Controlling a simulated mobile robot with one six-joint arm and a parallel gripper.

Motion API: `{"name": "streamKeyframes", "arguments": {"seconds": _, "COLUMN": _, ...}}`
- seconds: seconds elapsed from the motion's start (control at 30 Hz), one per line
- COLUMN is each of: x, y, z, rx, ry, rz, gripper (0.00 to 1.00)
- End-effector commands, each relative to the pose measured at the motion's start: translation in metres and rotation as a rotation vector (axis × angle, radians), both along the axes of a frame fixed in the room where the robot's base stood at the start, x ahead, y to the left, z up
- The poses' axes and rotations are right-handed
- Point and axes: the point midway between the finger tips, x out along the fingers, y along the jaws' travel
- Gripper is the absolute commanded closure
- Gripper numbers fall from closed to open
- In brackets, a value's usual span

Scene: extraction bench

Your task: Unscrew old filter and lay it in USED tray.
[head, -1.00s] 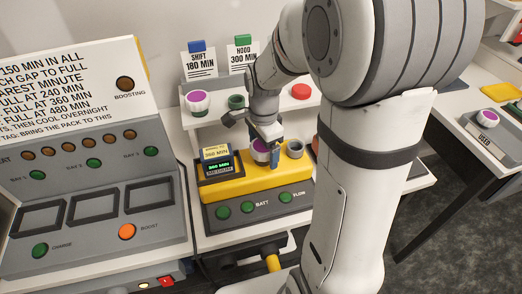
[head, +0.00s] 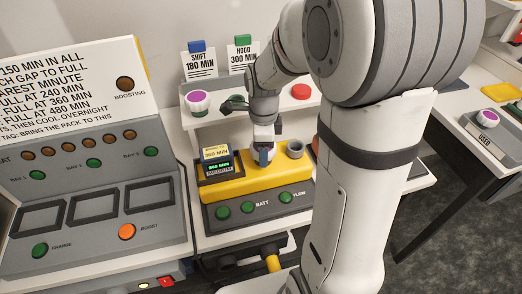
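The yellow unit (head: 225,186) stands on the bench in the head view, with a grey ring port (head: 295,149) on its right. The old filter (head: 254,158) is seated on top of it; only a sliver of its pale side shows, and its purple top is hidden. My gripper (head: 264,157) points down over the filter, with one finger in front of it. I cannot tell whether the fingers press on it. The USED tray (head: 487,142) is on the right-hand table and holds a white cartridge with a purple top (head: 488,118).
A charging console (head: 95,200) fills the left. A gap of floor separates bench and right-hand table.

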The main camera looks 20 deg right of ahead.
Motion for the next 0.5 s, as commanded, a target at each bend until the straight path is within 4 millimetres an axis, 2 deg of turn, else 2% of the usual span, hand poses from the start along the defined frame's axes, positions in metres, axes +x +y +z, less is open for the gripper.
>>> {"name": "streamKeyframes", "arguments": {"seconds": 0.07, "x": 0.0001, "y": 0.0, "z": 0.0, "rx": 0.0, "ry": 0.0, "rz": 0.0, "gripper": 0.44}}
{"name": "streamKeyframes", "arguments": {"seconds": 0.3, "x": 0.0001, "y": 0.0, "z": 0.0, "rx": 0.0, "ry": 0.0, "rz": 0.001, "gripper": 0.63}}
{"name": "streamKeyframes", "arguments": {"seconds": 0.5, "x": 0.0001, "y": 0.0, "z": 0.0, "rx": 0.0, "ry": 0.0, "rz": 0.094, "gripper": 0.64}}
